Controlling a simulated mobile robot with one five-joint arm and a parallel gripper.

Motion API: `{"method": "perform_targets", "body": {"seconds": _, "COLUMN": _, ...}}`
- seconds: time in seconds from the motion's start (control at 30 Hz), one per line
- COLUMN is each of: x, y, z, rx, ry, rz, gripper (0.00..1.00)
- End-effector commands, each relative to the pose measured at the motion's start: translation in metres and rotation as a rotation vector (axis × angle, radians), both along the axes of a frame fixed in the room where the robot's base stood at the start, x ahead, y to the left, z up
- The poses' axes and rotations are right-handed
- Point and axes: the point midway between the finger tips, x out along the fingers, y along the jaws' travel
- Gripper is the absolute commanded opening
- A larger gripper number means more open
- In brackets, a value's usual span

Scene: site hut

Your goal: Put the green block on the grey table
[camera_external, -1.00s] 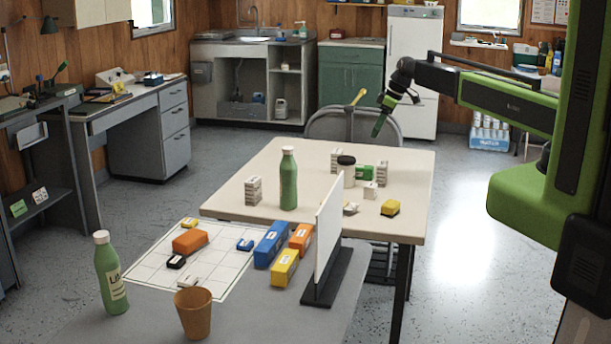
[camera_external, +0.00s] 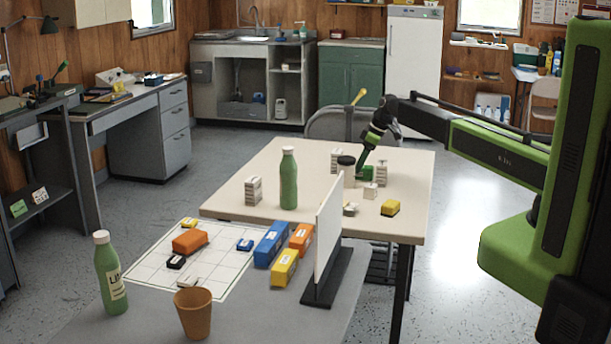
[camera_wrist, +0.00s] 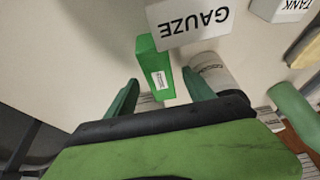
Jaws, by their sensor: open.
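The green block (camera_external: 367,172) stands on the cream table (camera_external: 250,176) among small boxes and is partly hidden in the outside view. In the wrist view the green block (camera_wrist: 152,68) shows a white label, and its near end lies between my finger tips. My gripper (camera_external: 362,160) is open just above it; both fingers also show in the wrist view (camera_wrist: 161,82). No contact is visible. The grey table (camera_external: 250,312) is nearest the outside camera.
A white box marked GAUZE (camera_wrist: 190,20) is right beside the block, and a black-capped jar (camera_external: 347,171) stands close. A green bottle (camera_external: 288,180) is further left. On the grey table, a white upright panel (camera_external: 328,235), coloured blocks, a cup and a bottle leave some free room.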

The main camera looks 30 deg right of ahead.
Motion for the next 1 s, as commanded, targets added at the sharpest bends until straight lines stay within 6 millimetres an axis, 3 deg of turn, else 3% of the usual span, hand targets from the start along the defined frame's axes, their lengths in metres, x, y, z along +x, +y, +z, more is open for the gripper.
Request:
{"method": "perform_targets", "body": {"seconds": 0.03, "x": 0.003, "y": 0.002, "z": -0.019, "rx": 0.000, "ry": 0.000, "rz": 0.001, "gripper": 0.62}}
{"method": "perform_targets", "body": {"seconds": 0.13, "x": 0.007, "y": 0.006, "z": -0.028, "rx": 0.000, "ry": 0.000, "rz": 0.000, "gripper": 0.62}}
{"method": "perform_targets", "body": {"seconds": 1.0, "x": 0.007, "y": 0.007, "z": -0.029, "rx": 0.000, "ry": 0.000, "rz": 0.000, "gripper": 0.62}}
